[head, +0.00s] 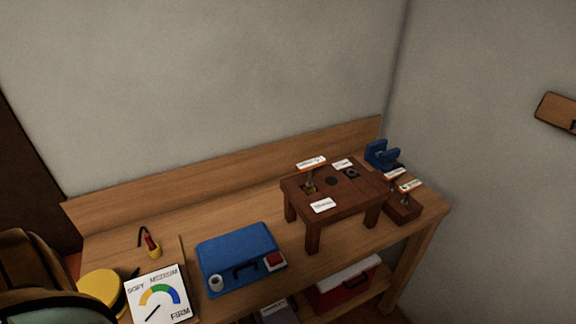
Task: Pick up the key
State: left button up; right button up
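I cannot make out a key for certain in the head view. Small upright items with white tags stand on a dark wooden stand (345,190) at the right of the workbench (185,265), and on a small dark block (403,211) beside it. They are too small to tell whether one is a key. A brass-coloured piece (309,185) shows under a tag at the stand's left part. Neither of my grippers is in view.
A blue case (235,250) lies left of the stand. A gauge card (160,297), a yellow round object (101,289) and a red-handled tool (150,244) are at the left. A blue clamp-like object (381,153) stands back right. A red-and-white box (345,287) sits below.

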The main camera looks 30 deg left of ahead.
aim_at(310, 164)
jog(key=i+j+u, duration=0.1)
jog(key=u, duration=0.35)
jog(key=i+j+u, duration=0.1)
jog(key=u, duration=0.4)
jog(key=i+u, duration=0.15)
jog(key=u, duration=0.3)
jog(key=i+u, duration=0.1)
jog(key=u, duration=0.35)
